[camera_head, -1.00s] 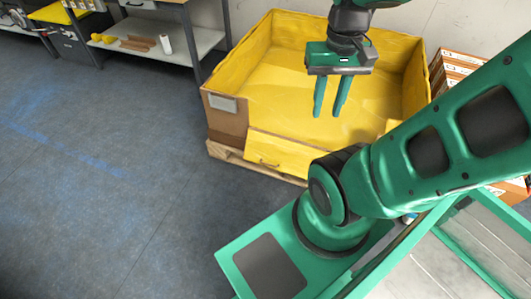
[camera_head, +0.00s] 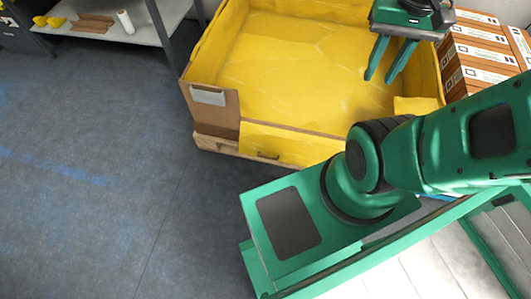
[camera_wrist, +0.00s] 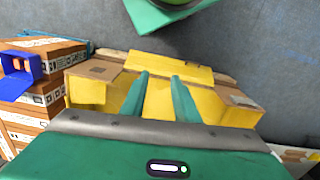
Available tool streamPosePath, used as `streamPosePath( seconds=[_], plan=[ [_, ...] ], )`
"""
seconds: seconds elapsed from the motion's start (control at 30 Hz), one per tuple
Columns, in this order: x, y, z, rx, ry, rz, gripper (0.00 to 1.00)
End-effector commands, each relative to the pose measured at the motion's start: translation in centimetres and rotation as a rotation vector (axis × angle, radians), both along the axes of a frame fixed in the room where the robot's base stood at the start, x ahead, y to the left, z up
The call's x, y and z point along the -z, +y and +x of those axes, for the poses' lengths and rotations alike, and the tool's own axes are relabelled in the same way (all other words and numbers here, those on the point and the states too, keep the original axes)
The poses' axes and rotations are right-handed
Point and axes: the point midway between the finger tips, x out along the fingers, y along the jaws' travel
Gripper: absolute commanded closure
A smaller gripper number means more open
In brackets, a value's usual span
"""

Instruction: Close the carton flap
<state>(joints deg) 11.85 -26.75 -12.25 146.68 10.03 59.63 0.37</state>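A large yellow-lined carton (camera_head: 213,125) sits on a wooden pallet with its top open. Its front flap (camera_head: 270,143) hangs down on the outer front side, with a small dark handle on it. In the wrist view the flap (camera_wrist: 170,68) lies beyond my fingertips, between two brown cardboard corners of the carton (camera_wrist: 95,68). My gripper (camera_head: 382,74) is above the right part of the carton's inside, fingers pointing down. The two green fingers are apart and nothing is between them, as the wrist view also shows (camera_wrist: 158,78). The gripper does not touch the flap.
Stacked brown boxes with labels (camera_head: 482,50) stand right of the carton. A blue bin (camera_wrist: 20,72) shows at the left in the wrist view. A shelf (camera_head: 150,30) stands at the back left. The grey floor (camera_head: 90,180) at left is clear.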

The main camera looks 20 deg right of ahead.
Motion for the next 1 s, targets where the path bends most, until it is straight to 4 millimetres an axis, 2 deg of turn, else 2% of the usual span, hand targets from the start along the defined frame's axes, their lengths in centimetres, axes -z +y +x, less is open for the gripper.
streamPosePath(
  seconds=[0.1, 0.2, 0.3, 0.37, 0.67, 0.87, 1.0],
  plan=[
    [0.0, 0.0, 0.0, 0.0, 0.0, 0.0, 0.72],
    [-0.5, -0.1, -0.8, -0.01, -0.01, -0.003, 0.72],
    [-0.3, -0.3, 0.6, -0.039, 0.005, -0.012, 0.72],
    [0.0, -1.3, 1.9, -0.066, 0.019, -0.022, 0.72],
    [3.3, -1.5, 10.8, -0.274, 0.09, -0.082, 0.72],
    [7.2, -0.2, 16.8, -0.428, 0.136, -0.116, 0.72],
    [10.8, 1.3, 20.5, -0.536, 0.167, -0.135, 0.72]
  ],
)
